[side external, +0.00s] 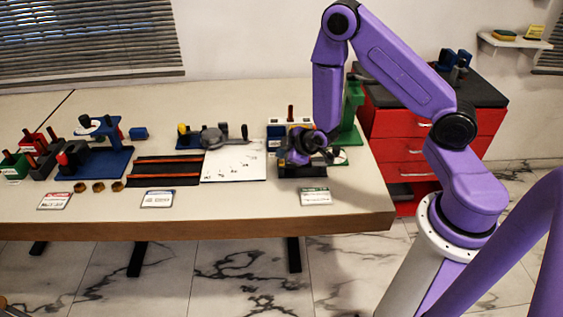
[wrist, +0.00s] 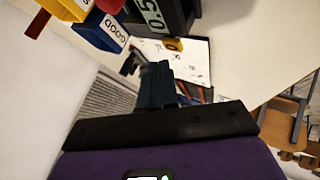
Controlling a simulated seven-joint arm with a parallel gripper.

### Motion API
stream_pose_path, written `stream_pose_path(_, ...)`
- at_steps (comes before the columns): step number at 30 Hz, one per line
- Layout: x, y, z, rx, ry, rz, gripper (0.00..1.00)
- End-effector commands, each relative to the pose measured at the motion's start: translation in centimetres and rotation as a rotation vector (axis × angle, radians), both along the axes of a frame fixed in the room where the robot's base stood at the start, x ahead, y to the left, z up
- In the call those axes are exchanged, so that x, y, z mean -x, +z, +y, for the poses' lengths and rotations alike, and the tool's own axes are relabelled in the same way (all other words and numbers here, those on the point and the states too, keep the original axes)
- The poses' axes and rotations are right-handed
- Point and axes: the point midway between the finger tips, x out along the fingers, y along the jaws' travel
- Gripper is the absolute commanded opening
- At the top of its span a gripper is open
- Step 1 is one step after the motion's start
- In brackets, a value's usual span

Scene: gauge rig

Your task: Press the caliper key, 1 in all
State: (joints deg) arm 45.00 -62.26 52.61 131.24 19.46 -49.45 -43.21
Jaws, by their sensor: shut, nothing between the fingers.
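In the wrist view a dark box with a pale number display (wrist: 152,15) stands at the top, with a small yellow key (wrist: 173,45) bearing a dark mark at its lower end. I take these to be the caliper readout and its key. My gripper (wrist: 155,66) is shut and empty, its fingers below and apart from the yellow key in that picture. In the side view my gripper (side external: 307,158) is low over a dark block (side external: 300,171) near the table's right end. The gripper hides part of that block, and the key cannot be made out there.
A blue bin marked GOOD (wrist: 101,30) is close by in the wrist view. A white sheet (side external: 234,161) lies to the left, and a green stand (side external: 352,110) rises behind on the right. Blue fixtures (side external: 95,162) fill the left. The table's front strip is mostly clear beyond small cards.

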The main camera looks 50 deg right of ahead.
Motion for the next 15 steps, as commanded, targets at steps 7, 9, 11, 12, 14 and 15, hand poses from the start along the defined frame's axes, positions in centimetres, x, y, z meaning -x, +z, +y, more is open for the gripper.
stream_pose_path(7, 0.00, -0.08, 0.00, 0.000, 0.000, 0.000, 0.00)
stream_pose_path(9, 0.01, -0.24, 0.00, 0.000, 0.000, 0.001, 0.00)
stream_pose_path(11, 0.03, -0.45, 0.00, 0.000, -0.001, 0.002, 0.00)
stream_pose_path(12, 0.03, -0.59, 0.00, 0.000, -0.001, 0.002, 0.00)
stream_pose_path(14, 0.01, -0.75, -0.01, 0.000, -0.001, 0.001, 0.00)
stream_pose_path(15, 0.01, -0.82, -0.01, 0.000, -0.001, 0.001, 0.00)
